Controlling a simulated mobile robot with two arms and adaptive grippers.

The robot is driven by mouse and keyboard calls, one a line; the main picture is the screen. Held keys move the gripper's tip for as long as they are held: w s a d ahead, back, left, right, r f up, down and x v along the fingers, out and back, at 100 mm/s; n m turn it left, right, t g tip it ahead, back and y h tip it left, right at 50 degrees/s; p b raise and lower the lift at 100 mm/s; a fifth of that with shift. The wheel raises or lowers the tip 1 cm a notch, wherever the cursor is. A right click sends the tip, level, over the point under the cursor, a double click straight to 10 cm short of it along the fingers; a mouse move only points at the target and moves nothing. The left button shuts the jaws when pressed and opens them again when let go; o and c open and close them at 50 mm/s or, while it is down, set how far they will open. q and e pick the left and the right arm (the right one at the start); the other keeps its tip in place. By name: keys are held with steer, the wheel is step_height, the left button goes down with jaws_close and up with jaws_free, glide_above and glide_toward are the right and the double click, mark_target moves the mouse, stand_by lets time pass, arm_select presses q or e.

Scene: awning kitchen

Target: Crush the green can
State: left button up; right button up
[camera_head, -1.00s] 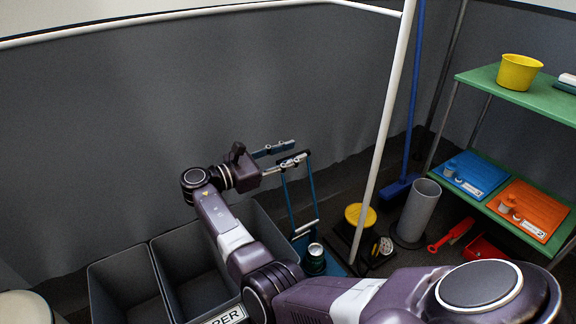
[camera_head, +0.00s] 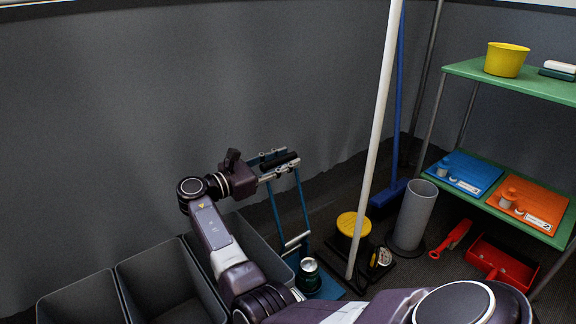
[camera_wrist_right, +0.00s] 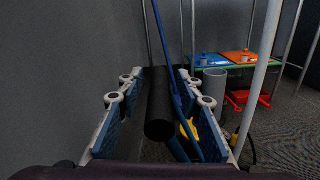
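The green can (camera_head: 309,273) stands upright with a silver top on the blue base of a crusher. The blue crusher (camera_head: 304,217) has two lever bars rising to a black cylindrical handle (camera_head: 280,160). My right gripper (camera_head: 278,163) is at the top of the lever. In the right wrist view the black handle (camera_wrist_right: 159,103) lies between the two blue-padded fingers, with gaps at both sides, so the gripper looks open around it. The can is not clearly visible in the wrist view. My left gripper is not in view.
Grey bins (camera_head: 152,275) stand at the left below my right arm. A white pole (camera_head: 375,140), a grey cylinder (camera_head: 415,215) and a yellow-topped object (camera_head: 353,225) stand right of the crusher. A green shelf (camera_head: 520,79) is at the right. A grey wall is behind.

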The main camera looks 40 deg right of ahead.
steer(key=shift+s+d, duration=0.1)
steer(key=shift+d, duration=0.6)
jaws_close()
